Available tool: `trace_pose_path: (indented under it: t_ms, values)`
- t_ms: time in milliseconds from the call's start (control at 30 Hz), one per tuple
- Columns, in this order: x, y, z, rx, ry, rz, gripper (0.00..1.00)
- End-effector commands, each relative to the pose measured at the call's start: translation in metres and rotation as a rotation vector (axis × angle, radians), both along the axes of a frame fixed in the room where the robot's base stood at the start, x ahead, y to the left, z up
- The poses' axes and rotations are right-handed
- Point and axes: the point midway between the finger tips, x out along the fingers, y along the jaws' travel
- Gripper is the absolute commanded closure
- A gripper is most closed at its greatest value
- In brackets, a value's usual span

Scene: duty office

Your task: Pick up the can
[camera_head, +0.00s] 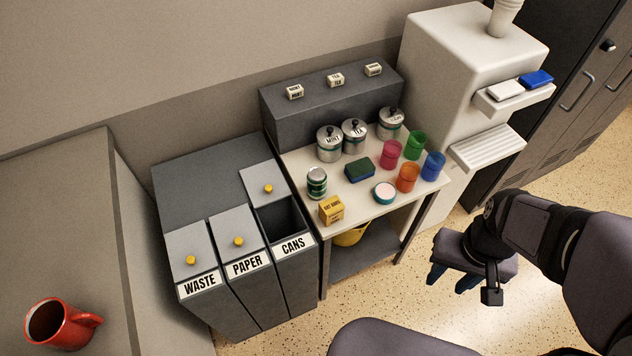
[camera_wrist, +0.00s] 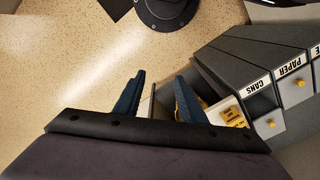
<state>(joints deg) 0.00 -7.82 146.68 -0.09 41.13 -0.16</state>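A green can (camera_head: 316,181) with a pale top stands upright at the left edge of the small table (camera_head: 298,167). It stands behind the yellow box (camera_head: 332,209) and in front of the silver canisters. My gripper (camera_head: 455,281) is to the right of and in front of the table, well apart from the can. In the wrist view its two blue fingers (camera_wrist: 160,90) are spread with nothing between them. I cannot make out the can in the wrist view.
Waste, paper and cans bins (camera_head: 205,285) stand left of the table; the cans bin (camera_head: 283,221) is open. A sponge (camera_head: 359,170), a round tin (camera_head: 384,193), coloured cups (camera_head: 407,178) and silver canisters (camera_head: 330,145) crowd the tabletop. A white dispenser (camera_head: 440,80) stands behind right.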

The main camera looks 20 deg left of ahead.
Motion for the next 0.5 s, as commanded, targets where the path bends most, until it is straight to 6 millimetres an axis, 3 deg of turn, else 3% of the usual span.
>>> trace_pose_path:
  t_ms: [267,400,500]
  values:
    - [0.0,0.0,0.0,0.0,0.0,0.0,0.63]
    - [0.0,0.0,0.0,0.0,0.0,0.0,0.34]
    - [0.0,0.0,0.0,0.0,0.0,0.0,0.33]
